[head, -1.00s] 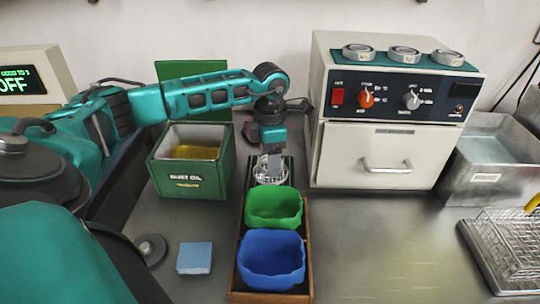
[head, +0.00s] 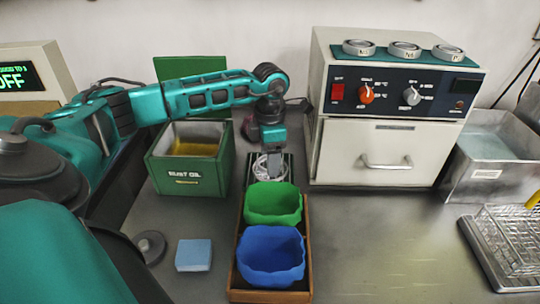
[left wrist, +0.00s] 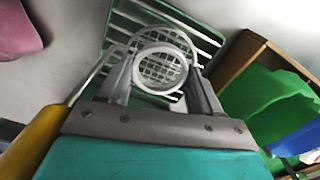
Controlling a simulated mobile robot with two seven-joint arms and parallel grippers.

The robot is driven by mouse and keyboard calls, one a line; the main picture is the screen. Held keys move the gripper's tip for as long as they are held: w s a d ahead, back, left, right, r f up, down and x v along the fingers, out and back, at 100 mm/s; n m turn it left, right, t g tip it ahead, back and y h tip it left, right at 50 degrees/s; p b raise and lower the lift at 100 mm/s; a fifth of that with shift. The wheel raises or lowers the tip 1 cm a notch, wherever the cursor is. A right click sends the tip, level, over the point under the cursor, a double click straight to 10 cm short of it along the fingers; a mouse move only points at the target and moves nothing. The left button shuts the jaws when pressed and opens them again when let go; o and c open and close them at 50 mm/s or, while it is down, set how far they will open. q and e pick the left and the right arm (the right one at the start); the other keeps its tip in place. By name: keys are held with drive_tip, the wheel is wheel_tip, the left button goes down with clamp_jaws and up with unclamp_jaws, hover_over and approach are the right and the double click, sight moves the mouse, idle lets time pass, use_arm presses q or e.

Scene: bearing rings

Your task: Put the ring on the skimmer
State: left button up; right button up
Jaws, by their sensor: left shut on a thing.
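My left gripper (head: 272,168) points down over the green slotted rack behind the green bin. In the left wrist view, its fingers (left wrist: 163,82) are shut on a pale metal ring (left wrist: 138,68). The skimmer's round wire mesh (left wrist: 178,36) lies under the ring and shows through its hole. The skimmer's yellow handle (left wrist: 38,135) runs to the lower left of that view. In the head view the skimmer (head: 261,172) is small and partly hidden by the fingers. I cannot tell whether the ring touches the mesh. My right gripper is not in view.
A green bin (head: 273,204) and a blue bin (head: 270,258) stand in a wooden tray in front of the rack. A green rust oil box (head: 187,178) is to the left. An oven (head: 375,150) with several rings on top is to the right. A blue block (head: 194,255) lies front left.

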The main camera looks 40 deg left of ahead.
use_arm(q)
drive_tip(key=o, duration=1.1)
drive_tip(key=shift+r, duration=0.15)
wheel_tip(320, 180, up, 6)
drive_tip(key=p, duration=0.5)
drive_tip(key=shift+d+f, duration=0.1)
drive_tip(key=shift+f, duration=0.1)
